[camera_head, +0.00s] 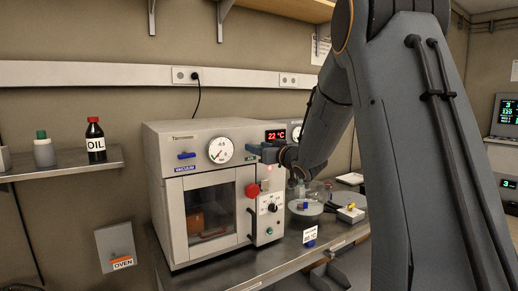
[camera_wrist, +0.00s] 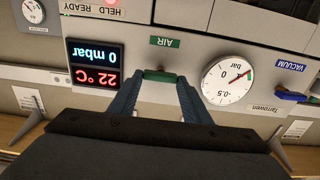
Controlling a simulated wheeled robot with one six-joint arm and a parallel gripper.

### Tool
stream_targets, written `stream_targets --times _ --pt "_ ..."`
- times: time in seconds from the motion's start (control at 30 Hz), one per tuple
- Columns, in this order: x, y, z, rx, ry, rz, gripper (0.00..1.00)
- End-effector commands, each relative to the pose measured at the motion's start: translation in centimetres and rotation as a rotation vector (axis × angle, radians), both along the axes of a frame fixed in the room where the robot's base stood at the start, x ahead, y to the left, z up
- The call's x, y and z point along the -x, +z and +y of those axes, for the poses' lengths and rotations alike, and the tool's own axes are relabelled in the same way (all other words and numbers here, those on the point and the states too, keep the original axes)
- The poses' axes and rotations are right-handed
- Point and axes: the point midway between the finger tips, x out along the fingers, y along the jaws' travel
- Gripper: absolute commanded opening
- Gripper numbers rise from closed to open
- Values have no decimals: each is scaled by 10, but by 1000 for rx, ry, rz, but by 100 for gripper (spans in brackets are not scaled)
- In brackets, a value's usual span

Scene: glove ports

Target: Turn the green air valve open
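The green air valve (camera_wrist: 160,75) is a short bar handle on the oven's front panel, beside the green AIR label (camera_wrist: 164,41) in the wrist view, which is upside down. It lies crosswise in that view. My gripper (camera_wrist: 160,81) has its two blue fingers apart, one at each end of the handle; whether they touch it I cannot tell. In the head view my gripper (camera_head: 259,151) is at the oven's upper front, right of the round gauge (camera_head: 221,150), and hides the valve.
The blue vacuum valve (camera_wrist: 290,96) is beyond the gauge, which also shows in the wrist view (camera_wrist: 228,80). The display (camera_wrist: 94,66) reads 0 mbar and 22 °C. A red knob (camera_head: 252,190) sits below my gripper. An OIL bottle (camera_head: 95,142) stands on the left shelf.

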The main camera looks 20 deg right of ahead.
Motion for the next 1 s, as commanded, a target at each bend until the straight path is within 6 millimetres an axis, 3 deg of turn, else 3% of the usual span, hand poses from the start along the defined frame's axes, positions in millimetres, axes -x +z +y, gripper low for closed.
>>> stream_targets --times 0.47,1.0 --pt "0 -2 0 136 0 -34 21" --pt "0 -4 2 616 -1 -152 21"
